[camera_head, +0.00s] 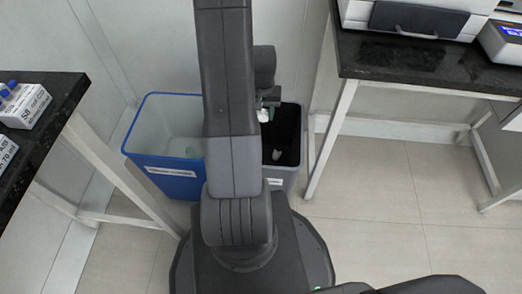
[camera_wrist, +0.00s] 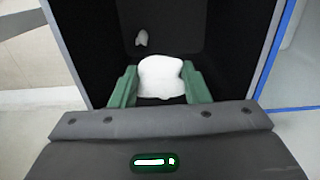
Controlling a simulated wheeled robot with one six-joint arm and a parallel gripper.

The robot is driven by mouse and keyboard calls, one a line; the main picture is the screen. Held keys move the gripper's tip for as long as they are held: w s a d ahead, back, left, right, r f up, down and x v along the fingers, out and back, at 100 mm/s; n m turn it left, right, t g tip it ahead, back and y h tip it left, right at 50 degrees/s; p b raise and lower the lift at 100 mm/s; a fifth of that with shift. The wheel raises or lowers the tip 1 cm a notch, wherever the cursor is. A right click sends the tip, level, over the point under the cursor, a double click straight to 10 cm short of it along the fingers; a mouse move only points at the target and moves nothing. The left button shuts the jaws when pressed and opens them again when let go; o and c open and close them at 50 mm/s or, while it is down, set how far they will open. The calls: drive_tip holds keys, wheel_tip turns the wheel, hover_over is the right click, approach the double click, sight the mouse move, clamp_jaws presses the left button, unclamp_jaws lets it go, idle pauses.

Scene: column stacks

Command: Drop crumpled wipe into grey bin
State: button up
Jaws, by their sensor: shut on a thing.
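The crumpled wipe (camera_wrist: 160,77) is white and sits between the two green fingers of my gripper (camera_wrist: 160,88) in the wrist view. My gripper is shut on it and holds it over the dark inside of the grey bin (camera_wrist: 75,45). In the head view the wipe (camera_head: 263,115) is a small white patch at my gripper, above the grey bin (camera_head: 285,174). My arm hides the bin's left part there. A small whitish item (camera_wrist: 141,38) lies inside the bin, apart from the held wipe.
A blue bin (camera_head: 165,180) with a white label stands left of the grey bin. A dark-topped bench (camera_head: 400,65) with equipment is at the right. Another dark bench (camera_head: 60,90) with boxes is at the left. The tiled floor at the right is clear.

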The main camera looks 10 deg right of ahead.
drive_tip(key=shift+s+d, duration=0.35)
drive_tip(key=shift+s, duration=0.3)
wheel_tip(320, 180, down, 6)
drive_tip(key=b, duration=0.4)
drive_tip(key=shift+r, duration=0.1)
drive_tip(key=o, duration=1)
wheel_tip(320, 180, up, 14)
drive_tip(key=p, duration=0.4)
drive_tip(key=shift+p, duration=0.3)
